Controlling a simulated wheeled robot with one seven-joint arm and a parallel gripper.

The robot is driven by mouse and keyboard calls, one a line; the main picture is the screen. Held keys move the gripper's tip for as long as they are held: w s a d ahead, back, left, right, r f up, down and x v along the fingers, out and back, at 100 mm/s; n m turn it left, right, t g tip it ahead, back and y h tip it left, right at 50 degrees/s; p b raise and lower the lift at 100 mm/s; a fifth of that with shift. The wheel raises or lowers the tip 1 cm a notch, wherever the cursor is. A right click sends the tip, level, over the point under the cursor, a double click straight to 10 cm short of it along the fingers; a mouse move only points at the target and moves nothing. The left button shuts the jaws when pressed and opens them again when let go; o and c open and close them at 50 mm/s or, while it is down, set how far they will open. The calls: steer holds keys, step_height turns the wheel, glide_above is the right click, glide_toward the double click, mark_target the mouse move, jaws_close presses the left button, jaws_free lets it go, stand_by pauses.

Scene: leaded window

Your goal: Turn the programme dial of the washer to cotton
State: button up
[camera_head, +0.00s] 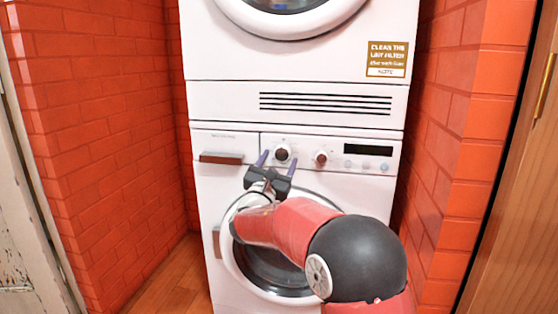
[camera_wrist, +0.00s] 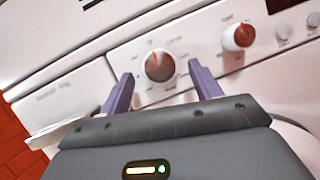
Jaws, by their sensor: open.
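The washer (camera_head: 225,175) is the lower white machine of a stack. Its panel has two dark red-brown round dials with pale rims. The left dial (camera_head: 282,154) has small labels around it, too blurred to read surely, and a red mark at its top in the wrist view (camera_wrist: 160,66). The right dial (camera_head: 320,158) also shows in the wrist view (camera_wrist: 238,37). I cannot tell from the lettering which is the programme dial. My gripper (camera_head: 277,157) is open, its purple fingers on either side of the left dial in the wrist view, apart from it.
A drawer handle (camera_head: 221,158) sticks out left of the dials. A dark display (camera_head: 367,150) and small buttons lie to the right. The round washer door (camera_head: 232,262) is below, partly behind my arm. The dryer (camera_head: 220,60) is above. Red brick walls (camera_head: 100,130) flank the stack closely.

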steer(key=shift+w+d+r, duration=0.1)
steer(key=shift+w+d, duration=0.05)
steer(key=shift+w, duration=0.2)
steer(key=c, duration=1)
steer(key=shift+o, duration=0.2)
steer(key=shift+m+b, duration=0.3)
steer(key=m+b, duration=0.1)
steer(key=m, duration=0.1)
steer(key=m+g+h+b, duration=0.1)
steer(key=m, duration=0.1)
steer(key=shift+a+m+g+h+b, duration=0.2)
steer(key=shift+m+g+h+b, duration=0.1)
steer(key=shift+b, duration=0.05)
steer(key=shift+a+r+m+g+h+b, duration=0.2)
steer(key=shift+m+g, duration=0.25)
steer(key=shift+m, duration=0.6)
steer(key=shift+d+m+g+h+b, duration=0.15)
steer(key=shift+m+g+b, duration=0.2)
steer(key=shift+m, duration=0.65)
steer(key=shift+a+r+m+g+h+b, duration=0.15)
steer(key=shift+m+g, duration=0.35)
steer(key=shift+m, duration=0.55)
steer(key=shift+d, duration=0.1)
